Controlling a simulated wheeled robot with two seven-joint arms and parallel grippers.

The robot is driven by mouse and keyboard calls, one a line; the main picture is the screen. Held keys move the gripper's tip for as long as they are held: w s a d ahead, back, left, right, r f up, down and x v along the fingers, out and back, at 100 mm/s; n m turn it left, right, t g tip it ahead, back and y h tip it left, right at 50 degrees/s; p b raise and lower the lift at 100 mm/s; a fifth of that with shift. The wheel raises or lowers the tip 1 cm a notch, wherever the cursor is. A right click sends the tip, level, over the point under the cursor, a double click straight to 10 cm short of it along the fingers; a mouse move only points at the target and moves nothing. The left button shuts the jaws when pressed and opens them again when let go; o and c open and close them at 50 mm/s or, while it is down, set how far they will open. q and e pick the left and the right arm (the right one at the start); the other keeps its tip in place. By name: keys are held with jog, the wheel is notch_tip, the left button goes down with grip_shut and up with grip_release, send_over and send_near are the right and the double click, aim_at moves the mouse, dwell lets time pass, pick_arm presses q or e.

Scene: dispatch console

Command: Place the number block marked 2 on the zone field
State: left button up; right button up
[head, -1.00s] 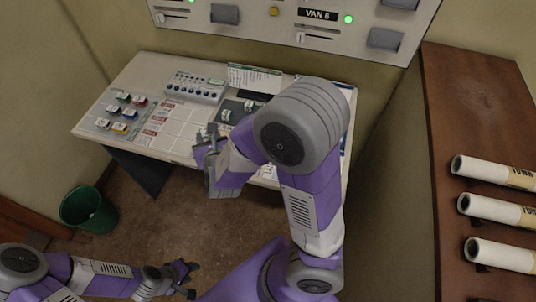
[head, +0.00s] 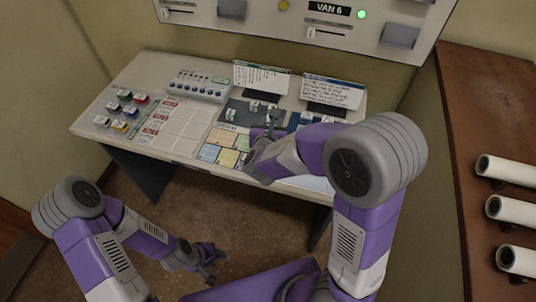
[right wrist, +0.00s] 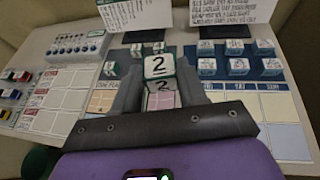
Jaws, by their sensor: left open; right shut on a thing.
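The white number block marked 2 (right wrist: 158,65) is held between the fingers of my right gripper (right wrist: 160,92) in the right wrist view. A second face with a 2 shows just below its top face. My right gripper (head: 262,147) is over the front middle of the console in the head view, near the coloured cells (head: 226,148). In the right wrist view a pink cell shows below the block, beside a partly hidden printed label; I cannot read for certain which cell is the zone field. My left gripper (head: 208,265) is open and empty, low in front of the console.
More white blocks (right wrist: 237,67) stand on a dark blue strip behind the cells. Small coloured-top blocks (head: 121,112) stand at the console's left. Two text cards (head: 333,92) stand at the back. White rolls (head: 512,212) lie on a brown shelf at right.

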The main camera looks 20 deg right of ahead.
jog(key=w+f+b, duration=0.1)
jog(key=f+b, duration=0.3)
jog(key=f, duration=0.1)
jog(key=w+a+f+m+h+b, duration=0.1)
jog(key=w+f+b, duration=0.1)
jog(key=f+b, duration=0.3)
jog(key=w+f+m+g+h+b, duration=0.1)
jog(key=w+f+b, duration=0.1)
jog(key=f+b, duration=0.2)
jog(key=shift+a+f, duration=0.15)
jog(key=shift+f, duration=0.65)
jog(key=shift+a+f, duration=0.15)
jog(key=shift+f, duration=0.65)
jog(key=shift+f+b, duration=0.15)
jog(key=shift+b, duration=0.15)
jog(key=o, duration=1)
jog(key=shift+o, duration=0.2)
